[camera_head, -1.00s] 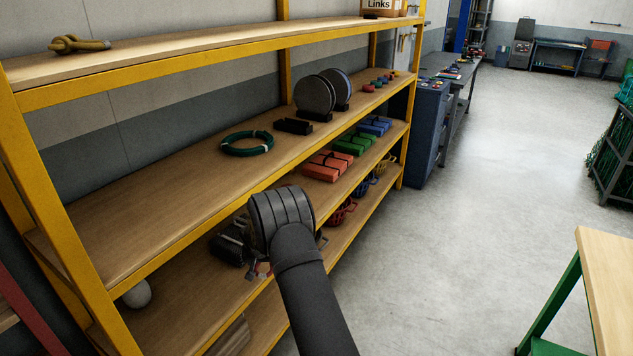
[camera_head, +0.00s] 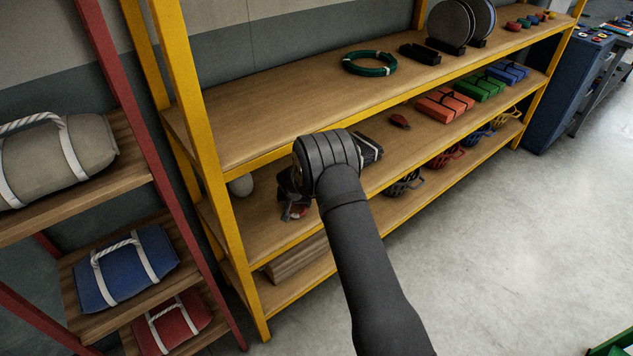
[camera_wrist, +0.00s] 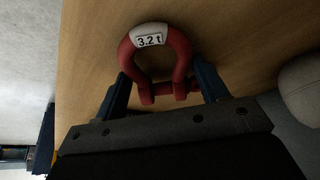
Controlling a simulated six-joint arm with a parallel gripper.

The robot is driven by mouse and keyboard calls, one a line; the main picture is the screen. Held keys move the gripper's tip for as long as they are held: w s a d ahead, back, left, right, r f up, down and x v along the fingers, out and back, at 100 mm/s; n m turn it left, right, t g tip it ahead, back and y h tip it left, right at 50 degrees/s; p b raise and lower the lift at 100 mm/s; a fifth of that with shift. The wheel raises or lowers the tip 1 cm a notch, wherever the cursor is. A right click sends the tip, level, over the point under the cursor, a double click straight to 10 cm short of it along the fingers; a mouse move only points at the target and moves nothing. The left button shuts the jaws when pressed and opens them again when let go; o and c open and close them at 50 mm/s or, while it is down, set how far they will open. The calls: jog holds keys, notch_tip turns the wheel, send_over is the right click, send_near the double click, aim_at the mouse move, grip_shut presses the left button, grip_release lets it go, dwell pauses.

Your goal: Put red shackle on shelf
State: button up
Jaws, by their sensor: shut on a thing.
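In the wrist view the red shackle (camera_wrist: 178,62) has a white crown marked "3.2 t". It sits between the two fingers of my gripper (camera_wrist: 163,84), which is shut on it. Wooden shelf surface fills the background behind the shackle; the gap between them is hard to judge. In the head view my gripper (camera_head: 292,208) is at the left end of the yellow rack's middle shelf (camera_head: 265,212), mostly hidden by my wrist. Only a small bit of red shows at its tip.
A pale round float (camera_head: 241,185) lies left of my gripper, near the yellow upright (camera_head: 200,130). A black item (camera_head: 368,149) and a small red piece (camera_head: 399,121) lie to the right. The upper shelf board (camera_head: 240,125) overhangs. A bag rack (camera_head: 100,60) stands left.

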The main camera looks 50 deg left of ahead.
aim_at(296, 211)
jog(key=shift+f, duration=0.1)
jog(key=o, duration=1.5)
jog(key=shift+f, duration=0.1)
jog(key=shift+r, duration=0.3)
jog(key=v, duration=0.5)
jog(key=shift+s+d, duration=0.2)
jog(key=shift+d, duration=0.1)
jog(key=s+d, duration=0.7)
jog(key=d, duration=0.1)
jog(key=shift+s+d+f, duration=0.15)
jog(key=shift+s+d, duration=0.05)
jog(key=shift+d, duration=0.1)
